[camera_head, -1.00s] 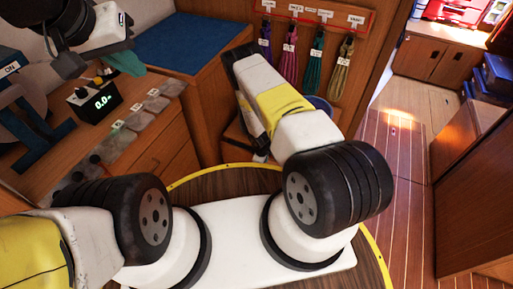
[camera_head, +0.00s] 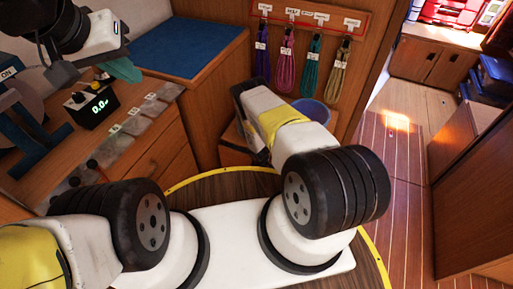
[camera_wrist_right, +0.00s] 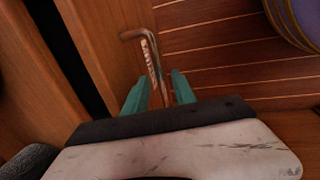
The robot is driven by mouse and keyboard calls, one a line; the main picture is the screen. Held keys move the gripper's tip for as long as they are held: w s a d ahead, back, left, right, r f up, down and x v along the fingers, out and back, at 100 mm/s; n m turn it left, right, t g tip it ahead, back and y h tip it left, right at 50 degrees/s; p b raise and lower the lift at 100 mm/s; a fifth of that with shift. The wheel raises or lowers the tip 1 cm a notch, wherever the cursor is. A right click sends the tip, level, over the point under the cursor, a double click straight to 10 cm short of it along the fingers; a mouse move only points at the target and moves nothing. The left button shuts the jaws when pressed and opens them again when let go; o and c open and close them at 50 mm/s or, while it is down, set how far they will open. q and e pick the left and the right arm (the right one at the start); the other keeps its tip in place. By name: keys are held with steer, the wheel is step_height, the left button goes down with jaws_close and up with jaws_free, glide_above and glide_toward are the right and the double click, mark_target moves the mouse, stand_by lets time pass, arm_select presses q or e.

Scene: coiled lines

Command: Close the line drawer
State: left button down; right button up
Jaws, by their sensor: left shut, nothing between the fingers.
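My right gripper (camera_wrist_right: 155,80) shows two teal fingers set apart in the right wrist view. A copper-coloured bar handle (camera_wrist_right: 150,60) stands between and beyond them; I cannot tell whether they touch it. The handle lies near a wooden panel edge (camera_wrist_right: 95,45), with a dark gap to its left. Which part is the drawer front is unclear. In the head view my right forearm hides the right fingers and most of the wood below the hanging lines. My left gripper (camera_head: 122,70) is shut and empty above the counter at upper left.
A blue bucket (camera_head: 312,111) stands behind my right forearm. Coiled lines (camera_head: 287,55) hang from a labelled rack (camera_head: 310,18). Open plank floor (camera_head: 395,190) lies to the right.

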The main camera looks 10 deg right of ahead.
jaws_close()
stand_by(1.2)
